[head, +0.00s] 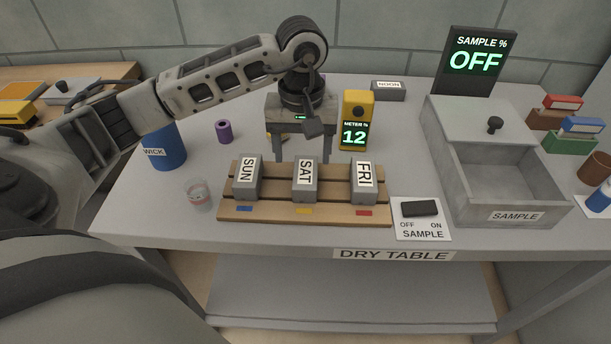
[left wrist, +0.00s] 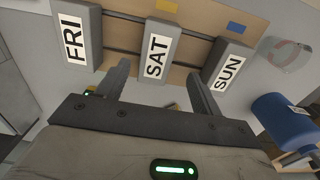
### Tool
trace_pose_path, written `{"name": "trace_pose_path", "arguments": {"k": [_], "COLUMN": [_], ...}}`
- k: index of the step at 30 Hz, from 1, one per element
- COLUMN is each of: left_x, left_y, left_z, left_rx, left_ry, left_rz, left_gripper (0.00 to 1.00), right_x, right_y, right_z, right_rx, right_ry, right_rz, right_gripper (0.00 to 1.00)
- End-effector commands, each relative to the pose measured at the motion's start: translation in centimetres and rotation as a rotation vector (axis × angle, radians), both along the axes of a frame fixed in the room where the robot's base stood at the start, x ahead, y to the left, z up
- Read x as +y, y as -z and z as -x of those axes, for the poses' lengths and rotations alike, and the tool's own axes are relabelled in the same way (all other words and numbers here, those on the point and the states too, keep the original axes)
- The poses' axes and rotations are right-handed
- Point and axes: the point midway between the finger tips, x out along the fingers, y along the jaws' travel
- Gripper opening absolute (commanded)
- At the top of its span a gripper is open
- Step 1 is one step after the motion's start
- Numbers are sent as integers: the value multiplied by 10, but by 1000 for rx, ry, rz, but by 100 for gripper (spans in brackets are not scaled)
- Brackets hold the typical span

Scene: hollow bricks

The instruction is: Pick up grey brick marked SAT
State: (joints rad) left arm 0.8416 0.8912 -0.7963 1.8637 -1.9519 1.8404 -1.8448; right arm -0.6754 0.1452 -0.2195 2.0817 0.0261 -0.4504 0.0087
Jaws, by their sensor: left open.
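The grey brick marked SAT (head: 305,190) stands in the middle of a wooden rack (head: 240,213), between the grey bricks marked SUN (head: 246,180) and FRI (head: 366,185). The SAT brick also shows in the left wrist view (left wrist: 156,55), with its label facing the camera. My left gripper (head: 303,158) is open and empty, pointing down just behind and above the SAT brick. In the left wrist view its fingers (left wrist: 157,70) lie to either side of the SAT brick's near end, apart from it. Whether the fingertips reach down to brick height I cannot tell. My right gripper is not in view.
A yellow meter (head: 356,120) reading 12 stands right of my left gripper. A purple spool (head: 224,131), a blue WICK container (head: 164,146) and a glass (head: 198,195) stand to the left. A SAMPLE switch (head: 420,210) and grey SAMPLE box (head: 455,180) stand right. A NOON brick (head: 388,92) lies behind.

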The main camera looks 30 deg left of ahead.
Motion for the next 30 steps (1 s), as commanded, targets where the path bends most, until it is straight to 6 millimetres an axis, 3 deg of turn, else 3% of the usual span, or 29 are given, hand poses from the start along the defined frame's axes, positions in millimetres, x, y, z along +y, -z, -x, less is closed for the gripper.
{"name": "trace_pose_path", "arguments": {"k": [10,19,20,26,30], "left_x": [-8,-8,-8,-8,-8], "left_y": [45,52,51,51,50], "left_z": [2,2,2,2,1], "left_rx": [3,0,0,0,-2], "left_ry": [0,1,1,1,1], "left_rz": [2,2,2,1,3], "left_gripper": [66,66,64,9,10], "right_x": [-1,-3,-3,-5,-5], "right_y": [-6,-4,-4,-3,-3], "right_z": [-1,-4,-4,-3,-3], "right_rx": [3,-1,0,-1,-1], "right_ry": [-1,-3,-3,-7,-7], "right_rz": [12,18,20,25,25], "right_gripper": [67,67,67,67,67]}}
